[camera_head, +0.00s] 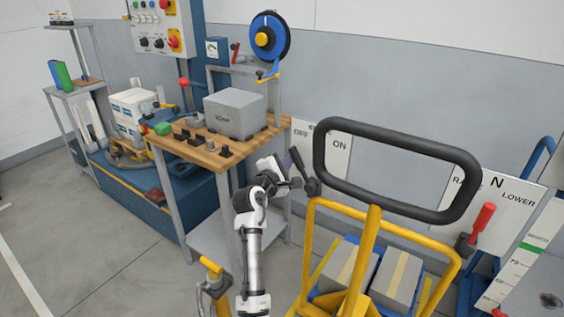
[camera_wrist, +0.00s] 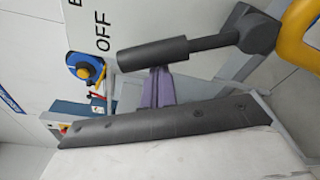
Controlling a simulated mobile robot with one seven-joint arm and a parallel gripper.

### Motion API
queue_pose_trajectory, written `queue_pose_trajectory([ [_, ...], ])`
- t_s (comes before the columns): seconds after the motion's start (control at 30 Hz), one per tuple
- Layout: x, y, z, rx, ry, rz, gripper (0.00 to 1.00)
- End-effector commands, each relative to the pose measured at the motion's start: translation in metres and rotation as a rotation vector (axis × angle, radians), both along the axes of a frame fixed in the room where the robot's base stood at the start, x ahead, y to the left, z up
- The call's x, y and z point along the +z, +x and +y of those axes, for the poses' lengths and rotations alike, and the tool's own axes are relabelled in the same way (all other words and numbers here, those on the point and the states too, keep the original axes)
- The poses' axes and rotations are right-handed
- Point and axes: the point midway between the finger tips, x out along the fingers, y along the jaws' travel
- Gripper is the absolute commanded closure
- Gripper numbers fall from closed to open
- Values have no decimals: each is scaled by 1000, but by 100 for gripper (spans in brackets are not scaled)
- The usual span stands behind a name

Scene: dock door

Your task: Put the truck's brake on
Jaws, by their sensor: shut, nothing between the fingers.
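The truck is a yellow frame (camera_head: 370,235) with a black loop handle (camera_head: 398,150). The brake plate (camera_head: 336,155) behind it reads OFF at left and ON at right; its heading is partly hidden. The black brake lever (camera_head: 297,160) leans up and left from its pivot, toward the OFF side; its thick grip also shows in the wrist view (camera_wrist: 152,61). My gripper (camera_head: 286,162) is just left of the lever. In the wrist view its purple fingers (camera_wrist: 159,84) are together, tips at or against the grip's side; I cannot tell whether they touch. They hold nothing.
A wooden-topped workbench (camera_head: 205,150) with a grey box (camera_head: 235,112) stands left of my arm. A red-handled lever (camera_head: 483,218) stands by a plate (camera_head: 498,200) marked LOWER at right. Boxes (camera_head: 398,275) sit within the truck frame. Floor at left is clear.

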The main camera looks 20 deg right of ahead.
Motion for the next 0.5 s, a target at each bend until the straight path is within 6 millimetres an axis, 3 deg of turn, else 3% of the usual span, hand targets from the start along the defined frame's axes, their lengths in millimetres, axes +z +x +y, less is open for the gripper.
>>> queue_pose_trajectory([
  [0.5,2,-2,-1,0,13,-17,100],
])
